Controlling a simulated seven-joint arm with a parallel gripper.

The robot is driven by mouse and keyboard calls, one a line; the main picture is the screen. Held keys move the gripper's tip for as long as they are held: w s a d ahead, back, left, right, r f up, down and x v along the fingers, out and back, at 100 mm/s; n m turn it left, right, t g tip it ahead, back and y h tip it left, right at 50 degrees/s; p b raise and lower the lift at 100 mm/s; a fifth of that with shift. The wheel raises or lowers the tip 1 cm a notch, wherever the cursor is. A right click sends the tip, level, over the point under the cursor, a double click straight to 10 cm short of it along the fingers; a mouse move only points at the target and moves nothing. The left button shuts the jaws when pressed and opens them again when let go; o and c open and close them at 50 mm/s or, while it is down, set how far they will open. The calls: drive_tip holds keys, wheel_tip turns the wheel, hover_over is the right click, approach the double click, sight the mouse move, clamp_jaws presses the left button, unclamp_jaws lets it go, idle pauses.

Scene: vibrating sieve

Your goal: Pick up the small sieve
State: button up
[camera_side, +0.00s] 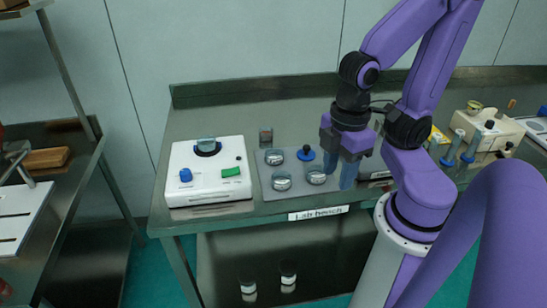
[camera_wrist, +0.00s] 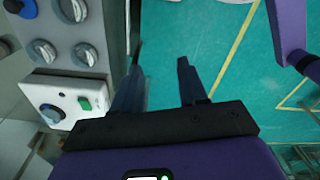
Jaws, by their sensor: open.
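Several round silvery sieve parts stand on a grey plate (camera_side: 298,190) on the lab bench; three are the back-left one (camera_side: 273,157), the front-left one (camera_side: 281,182) and the front-right one (camera_side: 316,175). I cannot tell which is the small sieve. In the wrist view, round parts (camera_wrist: 85,54) show on the plate, left of my gripper (camera_wrist: 160,54). My gripper also shows in the side view (camera_side: 338,177), by the plate's right end. It is open with nothing between its fingers.
A white machine (camera_side: 208,178) with a blue knob, a green button and a round clear-sided part on top stands left of the plate. A small grey block (camera_side: 265,135) sits behind. Bottles (camera_side: 452,148) and other equipment crowd the bench's right side.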

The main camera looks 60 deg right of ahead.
drive_tip(key=o, duration=0.5)
drive_tip(key=shift+o, duration=0.2)
